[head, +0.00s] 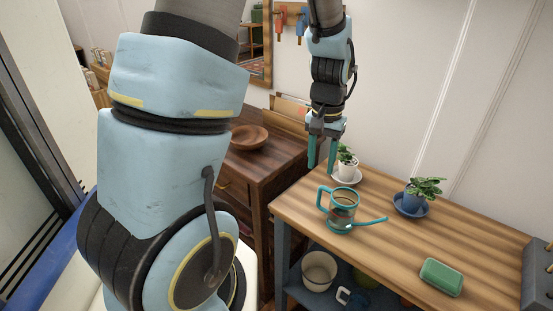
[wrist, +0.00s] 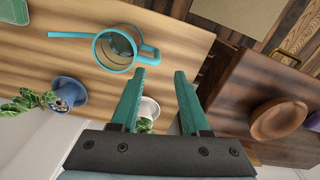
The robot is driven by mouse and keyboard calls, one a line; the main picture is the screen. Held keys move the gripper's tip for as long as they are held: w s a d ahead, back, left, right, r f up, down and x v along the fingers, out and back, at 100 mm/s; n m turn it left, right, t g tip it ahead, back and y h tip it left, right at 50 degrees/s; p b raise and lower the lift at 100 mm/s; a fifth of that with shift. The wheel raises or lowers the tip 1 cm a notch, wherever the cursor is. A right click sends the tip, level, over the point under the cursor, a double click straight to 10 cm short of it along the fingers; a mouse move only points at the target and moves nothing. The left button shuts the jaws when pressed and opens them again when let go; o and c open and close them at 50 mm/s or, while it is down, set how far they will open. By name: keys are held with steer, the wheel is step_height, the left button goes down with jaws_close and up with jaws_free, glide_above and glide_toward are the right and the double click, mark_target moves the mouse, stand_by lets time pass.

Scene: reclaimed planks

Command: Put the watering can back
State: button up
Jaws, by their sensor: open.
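The watering can (head: 342,212) is clear-bodied with teal trim, a teal handle and a long teal spout. It stands upright on the wooden table (head: 400,250), near its left end, with its spout toward the right. In the wrist view the can (wrist: 112,64) lies ahead and to the left, with its handle toward the fingers. My gripper (head: 322,168) hangs fingers-down above and behind the can, near the small white plant pot. In the wrist view my gripper (wrist: 160,74) has its teal fingers apart, with nothing between them. The handle is close to the left fingertip, apparently not held.
A white-potted plant (head: 346,167) on a saucer and a blue-potted plant (head: 412,203) stand along the table's back. A green block (head: 441,276) lies at the front right. A dark cabinet with a wooden bowl (head: 249,138) stands left. A pale bucket (head: 319,270) is on the lower shelf.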

steer(key=s+a+r+n, duration=0.1)
steer(key=a+r+n, duration=0.1)
steer(key=a, duration=0.7)
steer(key=s+a+r+n+t, duration=0.1)
steer(key=s+a+r+n, duration=0.1)
steer(key=a, duration=0.8)
steer(key=shift+s+a+r+n+t, duration=0.2)
steer(key=shift+a+r+n+t, duration=0.1)
steer(key=shift+r+n, duration=0.25)
